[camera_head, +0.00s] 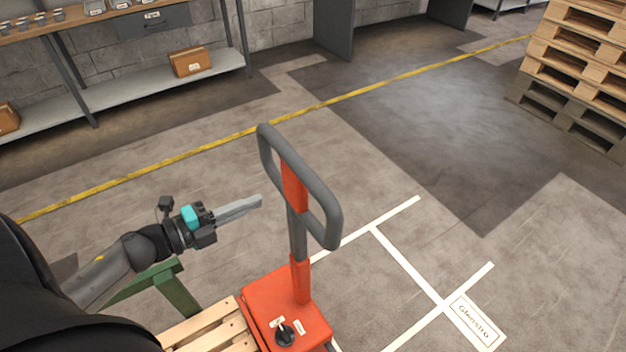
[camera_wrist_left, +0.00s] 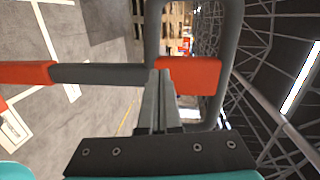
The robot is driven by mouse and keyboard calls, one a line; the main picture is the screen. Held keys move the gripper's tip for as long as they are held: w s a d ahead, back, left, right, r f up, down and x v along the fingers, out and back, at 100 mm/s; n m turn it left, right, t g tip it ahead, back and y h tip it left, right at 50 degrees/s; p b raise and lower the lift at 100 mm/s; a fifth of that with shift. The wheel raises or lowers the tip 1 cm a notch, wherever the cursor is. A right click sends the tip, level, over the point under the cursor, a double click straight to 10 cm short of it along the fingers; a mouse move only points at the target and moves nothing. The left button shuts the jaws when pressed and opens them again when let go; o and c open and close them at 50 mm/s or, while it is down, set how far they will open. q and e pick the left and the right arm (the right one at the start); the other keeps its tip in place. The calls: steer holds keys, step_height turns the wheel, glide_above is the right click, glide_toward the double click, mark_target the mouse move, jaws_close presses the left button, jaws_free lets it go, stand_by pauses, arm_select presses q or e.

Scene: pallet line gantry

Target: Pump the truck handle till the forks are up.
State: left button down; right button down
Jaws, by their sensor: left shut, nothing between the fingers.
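The truck handle (camera_head: 268,150) is a dark grey loop with an orange centre bar, on a grey and orange shaft above the orange pump truck body (camera_head: 262,300). It stands roughly upright in the head view. My left gripper (camera_head: 258,201) is shut and empty, to the left of the shaft and pointing at it. In the left wrist view my left gripper (camera_wrist_left: 160,76) shows in front of the handle loop (camera_wrist_left: 232,30), near where the shaft meets the orange bar (camera_wrist_left: 190,74). I cannot tell whether it touches. My right gripper is not in view. The forks are hidden.
A wooden pallet (camera_head: 205,330) lies beside the truck body, with a green frame (camera_head: 165,280) next to my left arm. White floor lines and a label (camera_head: 475,322) lie to the right. Stacked pallets (camera_head: 575,75) stand at the back right. The middle floor is clear.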

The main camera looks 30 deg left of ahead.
arm_select(q)
steer(key=w+d+m+h+b, duration=0.1)
steer(key=w+d, duration=0.7)
steer(key=w, duration=0.4)
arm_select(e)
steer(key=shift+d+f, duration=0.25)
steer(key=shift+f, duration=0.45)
